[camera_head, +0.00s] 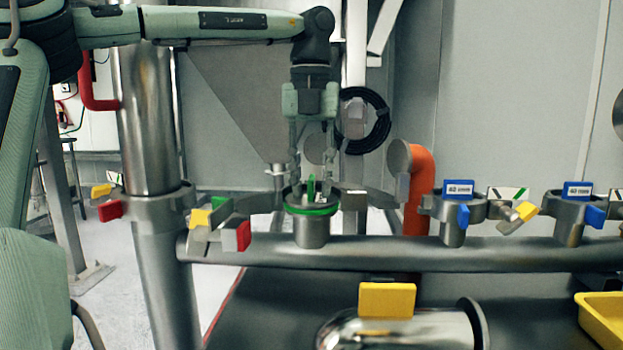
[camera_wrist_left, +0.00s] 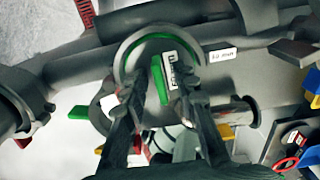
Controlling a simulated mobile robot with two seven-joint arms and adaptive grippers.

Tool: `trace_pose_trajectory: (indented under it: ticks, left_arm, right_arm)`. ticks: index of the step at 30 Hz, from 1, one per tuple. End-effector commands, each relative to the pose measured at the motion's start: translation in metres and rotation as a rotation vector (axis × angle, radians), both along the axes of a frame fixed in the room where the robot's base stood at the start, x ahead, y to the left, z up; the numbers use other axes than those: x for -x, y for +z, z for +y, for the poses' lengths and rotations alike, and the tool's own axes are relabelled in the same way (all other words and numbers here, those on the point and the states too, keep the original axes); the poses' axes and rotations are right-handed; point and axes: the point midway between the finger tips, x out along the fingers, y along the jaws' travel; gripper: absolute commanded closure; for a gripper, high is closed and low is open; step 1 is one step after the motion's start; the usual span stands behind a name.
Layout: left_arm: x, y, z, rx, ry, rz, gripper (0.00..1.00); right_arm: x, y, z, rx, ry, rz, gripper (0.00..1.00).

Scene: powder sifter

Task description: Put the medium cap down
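A cap with a green upright handle (camera_head: 311,187) sits at the mouth of a short steel socket (camera_head: 311,234) with a green ring (camera_head: 323,210). I take it for the medium cap. My left gripper (camera_head: 312,188) points straight down over it, with one finger on each side of the handle. The fingers look apart, with small gaps to the handle. In the left wrist view the green handle (camera_wrist_left: 160,80) and its white label lie between the fingertips (camera_wrist_left: 169,78). The fingers hide part of the cap. My right gripper is not in view.
A horizontal steel pipe (camera_head: 380,252) carries the socket. Blue-handled clamped fittings (camera_head: 457,200) stand on it to the right. Red, yellow and green clamp levers (camera_head: 222,222) stick out at left. An orange pipe (camera_head: 420,190) rises behind. A yellow tray (camera_head: 603,325) is at lower right.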

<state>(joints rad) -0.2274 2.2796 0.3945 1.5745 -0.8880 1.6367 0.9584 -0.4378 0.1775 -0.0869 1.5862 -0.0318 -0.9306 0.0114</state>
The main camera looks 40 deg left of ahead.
Motion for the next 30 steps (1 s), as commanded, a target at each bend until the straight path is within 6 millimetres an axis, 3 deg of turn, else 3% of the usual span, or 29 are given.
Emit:
trace_pose_trajectory:
  ticks: [11, 12, 24, 30]
  left_arm:
    - [0.000, 0.007, 0.000, 0.000, -0.001, 0.000, 0.71]
    - [0.000, 0.012, 0.000, -0.002, 0.001, -0.002, 0.71]
    - [0.000, 0.098, -0.001, -0.003, 0.002, -0.002, 0.71]
    - [0.001, 0.120, 0.000, -0.001, 0.000, 0.000, 0.71]
  right_arm:
    - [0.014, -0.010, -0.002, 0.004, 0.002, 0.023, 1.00]
    - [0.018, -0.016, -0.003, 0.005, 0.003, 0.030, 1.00]
    - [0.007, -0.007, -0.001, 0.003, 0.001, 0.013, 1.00]
    - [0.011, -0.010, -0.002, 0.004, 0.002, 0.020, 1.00]
